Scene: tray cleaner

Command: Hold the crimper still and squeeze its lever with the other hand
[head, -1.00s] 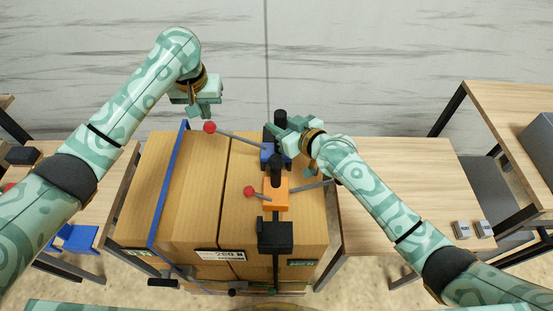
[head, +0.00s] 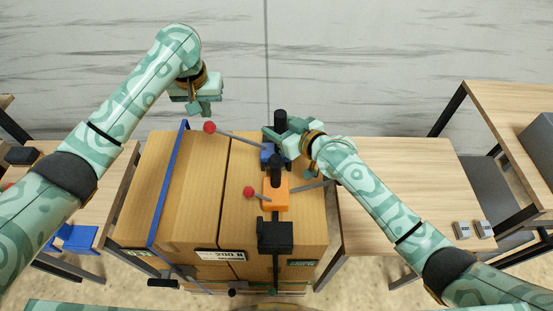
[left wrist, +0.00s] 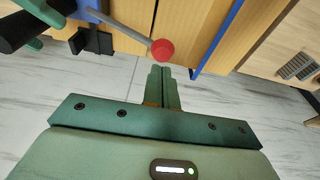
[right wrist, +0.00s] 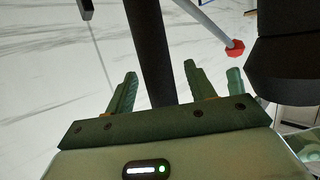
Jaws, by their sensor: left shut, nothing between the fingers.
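Two similar tools stand on the cartons; I cannot tell which the task calls the crimper. The far one has a blue body (head: 267,154), a black post (head: 280,122) and a grey lever ending in a red knob (head: 209,127). The near one has an orange body (head: 275,193) with its own red-knobbed lever (head: 249,192). My left gripper (head: 205,110) is shut and empty just beyond the blue tool's knob. In the left wrist view this knob (left wrist: 162,50) is just ahead of the shut fingertips. My right gripper (right wrist: 165,90) is open, its fingers either side of a black post (right wrist: 152,50).
The cartons (head: 180,215) carry a blue strip (head: 168,185) at the left and a black block (head: 275,235) in front. A wooden table (head: 405,190) at the right has small grey blocks (head: 473,229) and much free room. Another table with blue parts (head: 75,238) is at the left.

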